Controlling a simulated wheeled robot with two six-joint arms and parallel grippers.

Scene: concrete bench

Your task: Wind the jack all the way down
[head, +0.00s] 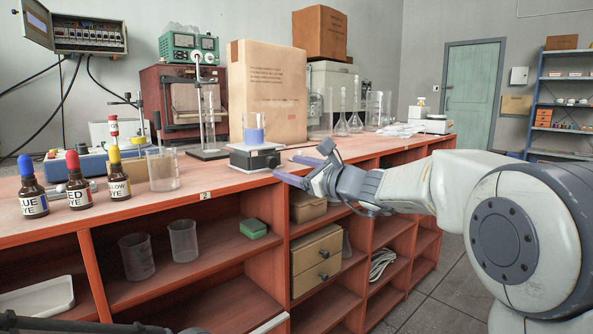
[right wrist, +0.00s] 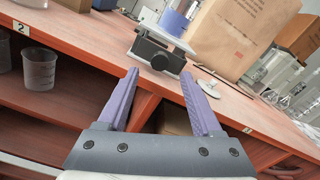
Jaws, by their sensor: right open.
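The lab jack (head: 254,160) stands near the front edge of the bench top, with a dark body and a pale top plate. A beaker of blue liquid (head: 254,134) stands on its plate. In the right wrist view the jack (right wrist: 156,53) shows a dark round knob (right wrist: 160,63) on its near side. My right gripper (head: 282,167) is open, its purple fingers pointing at the jack from the right. In the right wrist view the gripper (right wrist: 158,75) has nothing between its fingers, and the knob lies just beyond the fingertips. My left gripper is not in view.
Blue, red and yellow dye bottles (head: 76,182) and an empty beaker (head: 162,168) stand to the left. A retort stand (head: 207,154) and a large cardboard box (head: 267,92) are behind the jack. Glass flasks (head: 347,122) are at the back right. Open shelves lie below the bench edge.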

